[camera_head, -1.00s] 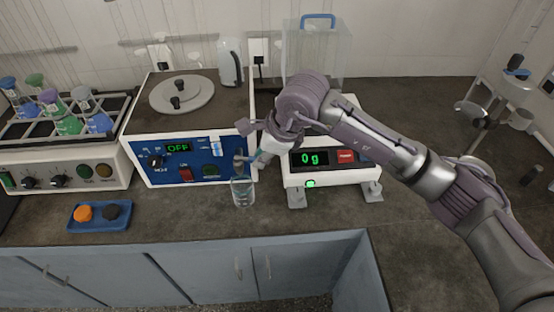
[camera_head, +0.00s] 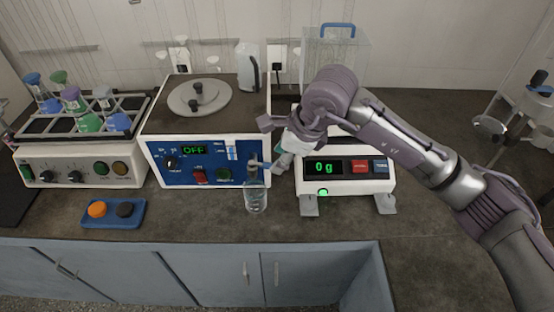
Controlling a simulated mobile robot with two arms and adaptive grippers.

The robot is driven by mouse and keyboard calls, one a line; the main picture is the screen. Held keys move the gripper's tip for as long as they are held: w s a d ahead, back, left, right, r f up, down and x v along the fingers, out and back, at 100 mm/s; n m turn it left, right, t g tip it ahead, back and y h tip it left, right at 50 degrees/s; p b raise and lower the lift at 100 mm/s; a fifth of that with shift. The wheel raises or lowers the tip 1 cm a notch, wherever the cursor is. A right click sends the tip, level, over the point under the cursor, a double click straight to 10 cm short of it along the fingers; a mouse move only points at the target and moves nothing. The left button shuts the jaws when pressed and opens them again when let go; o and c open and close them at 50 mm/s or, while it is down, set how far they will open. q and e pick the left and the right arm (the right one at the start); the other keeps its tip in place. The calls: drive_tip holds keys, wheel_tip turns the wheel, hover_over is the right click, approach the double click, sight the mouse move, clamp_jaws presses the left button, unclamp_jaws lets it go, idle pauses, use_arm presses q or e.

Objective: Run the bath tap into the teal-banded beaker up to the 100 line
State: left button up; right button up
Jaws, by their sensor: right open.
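The clear beaker (camera_head: 256,197) stands upright on the bench in front of the blue-panelled bath (camera_head: 210,172), below its tap (camera_head: 257,167). The water level, the 100 line and the teal band are too small to make out. My left gripper is out of view.
A balance (camera_head: 345,184) reading 0 g stands close right of the beaker, under my right arm. A rack (camera_head: 50,122) with several flasks is at the left. A blue tray (camera_head: 84,221) with two knobs lies at front left.

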drive_tip(key=v, duration=0.9)
idle(0.8)
